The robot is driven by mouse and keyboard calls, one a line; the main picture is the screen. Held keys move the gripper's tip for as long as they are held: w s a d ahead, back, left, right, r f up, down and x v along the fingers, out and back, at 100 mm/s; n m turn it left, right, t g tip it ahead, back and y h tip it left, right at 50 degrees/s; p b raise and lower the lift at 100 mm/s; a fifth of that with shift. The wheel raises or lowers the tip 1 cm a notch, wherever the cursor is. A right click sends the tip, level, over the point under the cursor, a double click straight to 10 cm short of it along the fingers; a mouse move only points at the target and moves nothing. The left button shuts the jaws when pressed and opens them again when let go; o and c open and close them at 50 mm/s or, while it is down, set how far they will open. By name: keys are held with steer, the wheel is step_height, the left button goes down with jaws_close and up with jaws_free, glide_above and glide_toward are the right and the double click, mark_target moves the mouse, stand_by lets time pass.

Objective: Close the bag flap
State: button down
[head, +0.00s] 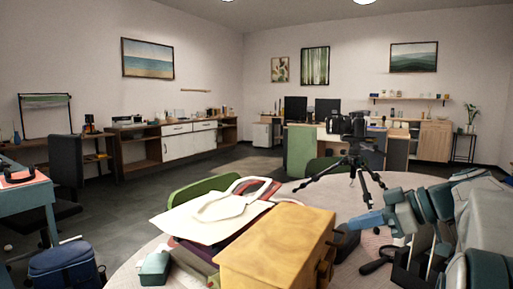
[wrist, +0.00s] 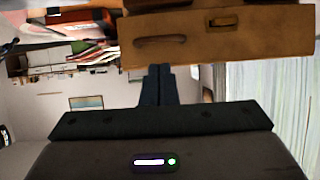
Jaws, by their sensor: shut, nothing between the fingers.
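A tan, box-shaped thing (head: 275,245) stands on the round table (head: 125,272) in the head view. In the wrist view its tan face (wrist: 190,48) shows a brown handle and a small clasp. A cream sheet with pale loop handles (head: 212,212), perhaps a tote bag, lies left of it. A blue bag (head: 65,270) is at the lower left. I cannot tell for certain which has the task's flap. My gripper (wrist: 159,68) is shut and empty, its fingertips by the edge of the tan face in the wrist view. Whether they touch is unclear. The dark end of my arm is right of the tan thing in the head view.
A camera on a tripod (head: 352,150) stands on the far side of the table. A small teal box (head: 154,268) lies near the table's left edge. A dark round-ended object (head: 376,264) lies right of the tan thing.

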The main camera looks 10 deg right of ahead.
steer(key=shift+f+b, duration=1.75)
steer(key=shift+f, duration=0.6)
steer(key=p+v, duration=0.4)
steer(key=v, duration=0.9)
steer(key=shift+s+d+r+p, duration=0.2)
steer(key=shift+s+p, duration=0.05)
steer(key=shift+p, duration=0.15)
